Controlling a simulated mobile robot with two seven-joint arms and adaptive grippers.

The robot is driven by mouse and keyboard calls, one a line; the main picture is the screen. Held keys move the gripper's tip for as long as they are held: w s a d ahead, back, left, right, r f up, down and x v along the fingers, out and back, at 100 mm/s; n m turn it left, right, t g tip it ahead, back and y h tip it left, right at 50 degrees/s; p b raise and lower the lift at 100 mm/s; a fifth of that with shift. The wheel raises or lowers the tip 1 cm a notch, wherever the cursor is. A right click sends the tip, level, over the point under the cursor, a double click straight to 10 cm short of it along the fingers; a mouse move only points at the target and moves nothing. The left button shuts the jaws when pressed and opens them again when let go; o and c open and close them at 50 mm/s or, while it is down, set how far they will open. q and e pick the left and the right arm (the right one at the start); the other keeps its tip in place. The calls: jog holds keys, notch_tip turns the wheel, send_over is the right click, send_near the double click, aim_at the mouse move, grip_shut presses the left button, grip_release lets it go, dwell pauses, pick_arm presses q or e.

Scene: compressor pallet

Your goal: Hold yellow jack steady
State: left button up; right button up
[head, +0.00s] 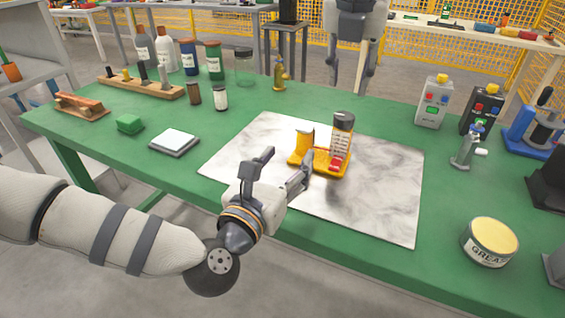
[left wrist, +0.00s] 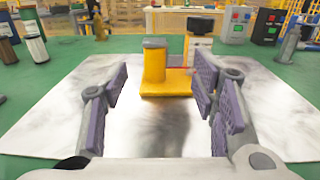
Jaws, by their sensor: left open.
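The yellow jack (head: 304,146) stands upright on a grey-white marbled sheet (head: 385,195) on the green table. A bottle-like cylinder with a dark cap (head: 342,130) stands at the jack's right side. In the left wrist view, the jack (left wrist: 155,68) is straight ahead, between and beyond the two fingers. My left gripper (head: 281,167) is open and empty, in front of the jack and apart from it. It also shows in the left wrist view (left wrist: 158,100) with both fingers spread. My right gripper is not in view.
A grease tin (head: 490,241) stands at the front right. A small scale (head: 174,142) and a green block (head: 129,123) lie to the left. Bottles (head: 188,55) stand at the back left; button boxes (head: 433,100) stand at the right.

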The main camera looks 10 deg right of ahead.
aim_at(302, 132)
pick_arm(q)
jog(key=shift+w+a, duration=0.15)
jog(key=shift+w, duration=0.3)
jog(key=x, duration=1.1)
jog(key=shift+w, duration=0.35)
jog(key=shift+c, duration=0.3)
